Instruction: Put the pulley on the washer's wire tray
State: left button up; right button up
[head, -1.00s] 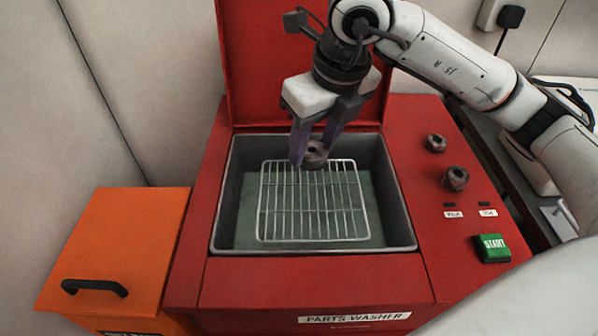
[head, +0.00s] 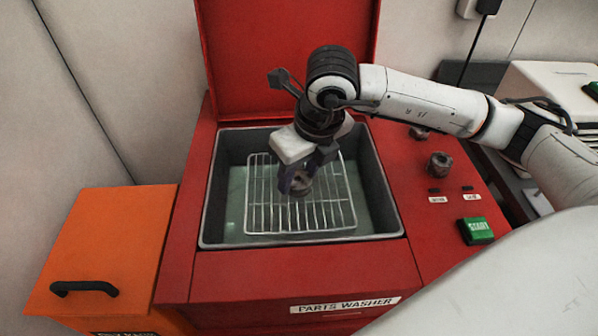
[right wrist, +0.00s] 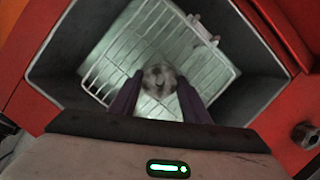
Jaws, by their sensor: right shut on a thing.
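The pulley (head: 300,181) is a small dark metal wheel with a hole. My right gripper (head: 296,184) is shut on it, low inside the washer's basin. In the right wrist view the pulley (right wrist: 159,79) sits between the two purple fingertips (right wrist: 158,92), with its holed face toward the camera. The wire tray (head: 338,212) lies in the basin and also shows in the right wrist view (right wrist: 113,60). The pulley is over the tray; I cannot tell whether it touches the wires. My left gripper is not in view.
The red parts washer (head: 290,270) has its lid (head: 285,50) raised behind the basin. Knobs (head: 440,165) and a green START button (head: 475,230) are on its right panel. An orange bin (head: 105,245) with a black handle stands at left.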

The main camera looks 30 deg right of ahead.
jog(key=o, duration=1.5)
jog(key=shift+f, duration=0.1)
jog(key=shift+c, duration=0.2)
jog(key=shift+r, duration=0.5)
jog(key=v, duration=1.1)
jog(key=shift+s, duration=0.2)
jog(key=shift+r, duration=0.1)
